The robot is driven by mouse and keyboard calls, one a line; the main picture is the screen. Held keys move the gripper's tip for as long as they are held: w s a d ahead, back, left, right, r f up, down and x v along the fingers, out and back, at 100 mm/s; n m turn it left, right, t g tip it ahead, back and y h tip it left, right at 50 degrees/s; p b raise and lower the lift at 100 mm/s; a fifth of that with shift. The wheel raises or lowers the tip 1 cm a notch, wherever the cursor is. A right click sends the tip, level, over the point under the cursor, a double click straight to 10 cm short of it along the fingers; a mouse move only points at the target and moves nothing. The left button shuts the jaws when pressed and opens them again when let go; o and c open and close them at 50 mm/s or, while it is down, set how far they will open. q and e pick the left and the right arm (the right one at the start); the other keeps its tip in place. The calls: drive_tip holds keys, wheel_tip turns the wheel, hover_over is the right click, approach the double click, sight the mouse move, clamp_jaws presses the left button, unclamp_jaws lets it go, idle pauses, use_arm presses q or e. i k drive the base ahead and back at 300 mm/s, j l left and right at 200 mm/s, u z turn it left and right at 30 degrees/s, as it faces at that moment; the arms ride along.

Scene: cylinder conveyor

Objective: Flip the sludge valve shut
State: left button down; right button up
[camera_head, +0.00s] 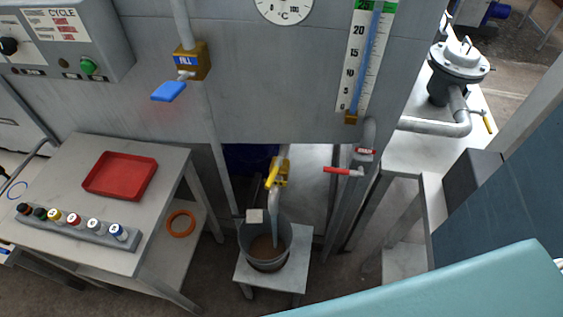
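A brass valve (281,178) with a yellow lever (272,173) sits below the grey panel. Its lever is tilted, running from upper right to lower left. A grey pipe (274,215) runs down from it into a metal bucket (265,262) with brown contents. No readable label marks it as the sludge valve. A red lever (340,170) points left from a pipe to its right, under a small red label (365,151) too small to read. Neither of my grippers is in view.
A brass FILL valve with a blue lever (169,91) is on the panel (270,100). A table (165,175) with a red tray (120,175) and a rack of bottles (80,230) stands left. The bucket stands on a small stool (300,262). A pump (459,62) is right.

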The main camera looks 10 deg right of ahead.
sight(279, 163)
drive_tip(key=k+j, duration=0.6)
drive_tip(key=j, duration=0.2)
drive_tip(key=k+j+z, duration=0.15)
drive_tip(key=z, duration=1.65)
drive_tip(key=k, duration=0.05)
